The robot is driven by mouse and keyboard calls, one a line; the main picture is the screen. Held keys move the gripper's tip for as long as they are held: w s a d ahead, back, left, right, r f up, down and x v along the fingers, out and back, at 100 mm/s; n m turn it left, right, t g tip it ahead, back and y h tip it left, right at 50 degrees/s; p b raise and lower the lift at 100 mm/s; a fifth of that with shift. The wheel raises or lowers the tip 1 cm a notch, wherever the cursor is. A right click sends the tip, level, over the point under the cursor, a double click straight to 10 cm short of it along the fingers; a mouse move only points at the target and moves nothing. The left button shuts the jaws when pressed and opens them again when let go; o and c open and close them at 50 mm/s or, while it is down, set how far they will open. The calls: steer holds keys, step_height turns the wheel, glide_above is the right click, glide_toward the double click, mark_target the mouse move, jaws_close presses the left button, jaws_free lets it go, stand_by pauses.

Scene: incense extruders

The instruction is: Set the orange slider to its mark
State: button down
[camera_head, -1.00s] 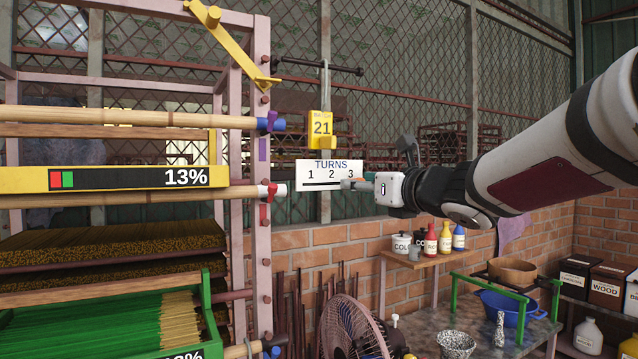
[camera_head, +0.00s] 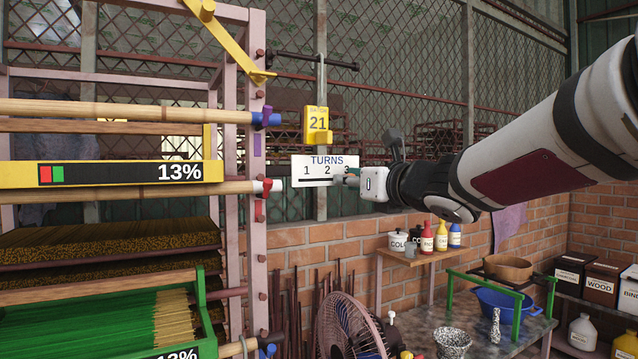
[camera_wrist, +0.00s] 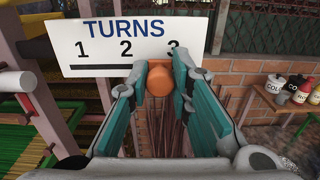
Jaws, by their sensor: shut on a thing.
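The orange slider (camera_wrist: 160,80) shows in the wrist view as a round orange knob between my fingertips. My gripper (camera_wrist: 160,76) is shut on it, with a teal-lined finger on each side. The white TURNS sign (camera_wrist: 105,42) bears the numbers 1, 2 and 3 above a black line. In the wrist view the knob sits below the sign, between the 2 and the 3. In the head view my gripper (camera_head: 346,178) is at the right part of the sign (camera_head: 312,168), below the 3. The fingers hide the slider there.
A yellow 21 tag (camera_head: 317,122) hangs above the sign. A fan (camera_head: 350,325) stands below. Bottles (camera_head: 441,236) stand on a shelf to the right.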

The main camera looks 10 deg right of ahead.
steer(key=a+b, duration=0.1)
steer(key=a, duration=0.1)
steer(key=s+a+b, duration=0.1)
steer(key=a, duration=0.2)
steer(key=s+a+b, duration=0.1)
steer(key=a+b, duration=0.1)
steer(key=shift+s+a, duration=0.25)
steer(key=shift+a, duration=0.15)
steer(key=c, duration=1.5)
jaws_free()
steer(key=shift+a, duration=0.1)
steer(key=shift+o, duration=0.2)
steer(key=shift+s+d, duration=0.2)
steer(key=shift+s, duration=0.1)
glide_toward(304, 179)
steer(key=shift+v, duration=2.55)
